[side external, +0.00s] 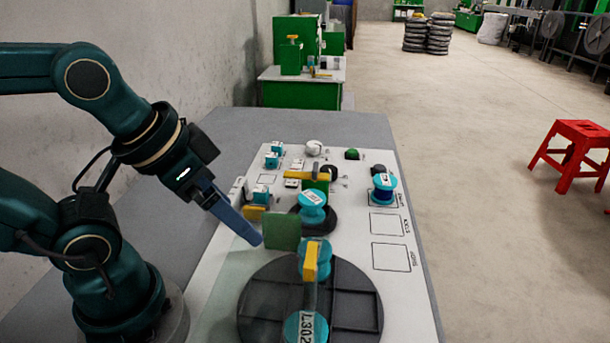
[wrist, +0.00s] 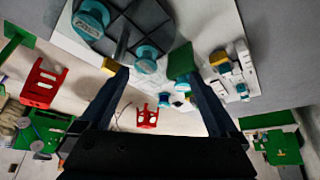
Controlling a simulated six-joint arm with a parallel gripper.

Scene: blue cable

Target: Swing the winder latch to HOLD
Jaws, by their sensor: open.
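The winder is a large dark round plate (side external: 262,310) with blue round parts on it, low in the side view; it also shows in the wrist view (wrist: 150,22). A yellow piece (side external: 310,258) stands upright over the plate; I cannot tell whether it is the latch. A green upright block (side external: 282,230) stands behind the plate. My gripper (side external: 256,240) is low over the panel, left of the green block. In the wrist view my gripper (wrist: 156,74) has its fingers apart, with the green block (wrist: 183,62) by the right fingertip. Nothing is between them. The HOLD mark is not legible.
The white panel (side external: 208,282) carries a blue spool (side external: 383,188), another on a dark base (side external: 312,207), a yellow bar (side external: 306,174) and outlined squares at right. Small blue-and-white parts (side external: 272,158) stand at its far left. A red stool (side external: 570,150) stands on the floor.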

